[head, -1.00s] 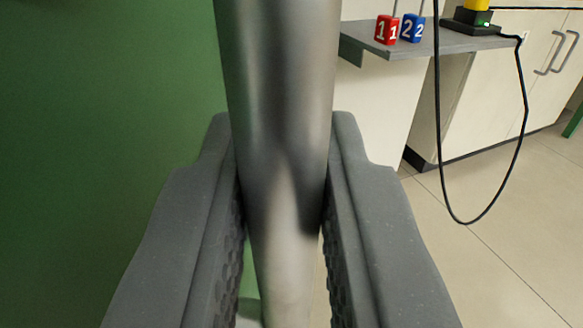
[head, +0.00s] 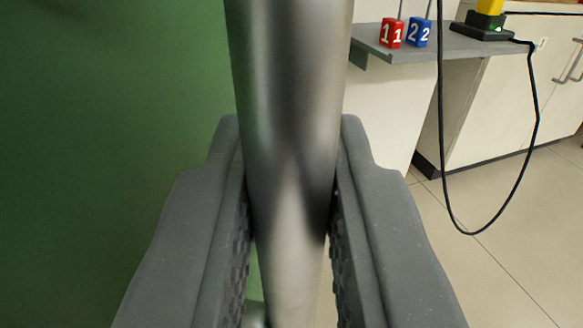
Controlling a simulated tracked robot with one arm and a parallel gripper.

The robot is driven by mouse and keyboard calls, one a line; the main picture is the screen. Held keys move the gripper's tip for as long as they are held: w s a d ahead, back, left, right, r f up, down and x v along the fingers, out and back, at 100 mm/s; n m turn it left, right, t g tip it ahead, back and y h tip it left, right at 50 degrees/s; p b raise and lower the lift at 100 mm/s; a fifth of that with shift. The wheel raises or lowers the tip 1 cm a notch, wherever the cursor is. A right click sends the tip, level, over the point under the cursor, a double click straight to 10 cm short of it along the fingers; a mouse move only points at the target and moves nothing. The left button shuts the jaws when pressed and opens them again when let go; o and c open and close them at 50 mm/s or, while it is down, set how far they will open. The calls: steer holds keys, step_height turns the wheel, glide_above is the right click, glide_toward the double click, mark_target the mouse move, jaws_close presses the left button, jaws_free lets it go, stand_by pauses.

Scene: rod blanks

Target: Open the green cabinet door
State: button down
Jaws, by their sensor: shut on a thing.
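The green cabinet door (head: 100,150) fills the left side of the view as a flat green panel. A thick, shiny metal bar handle (head: 290,80) stands upright in the middle of the view, close to the camera. My gripper (head: 290,185) is shut on this handle, with one grey finger against each side of it. A small patch of green and a piece of metal show low behind the left finger. The door's edges and hinge are out of view, so I cannot tell how far it stands open.
A grey shelf (head: 440,48) at the upper right carries a red block marked 1 (head: 391,33) and a blue block marked 2 (head: 419,33). A black cable (head: 447,180) hangs in a loop before pale cabinets (head: 500,110). Tiled floor (head: 500,260) at the right is clear.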

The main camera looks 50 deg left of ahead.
steer(key=shift+a+r, duration=0.1)
steer(key=shift+a, duration=0.05)
steer(key=c, duration=1.4)
jaws_free()
steer(key=shift+w, duration=0.1)
steer(key=shift+c, duration=0.2)
steer(key=shift+d, duration=0.25)
steer(key=v, duration=1.3)
steer(key=shift+s+d+b, duration=0.15)
steer(key=shift+s+b, duration=0.15)
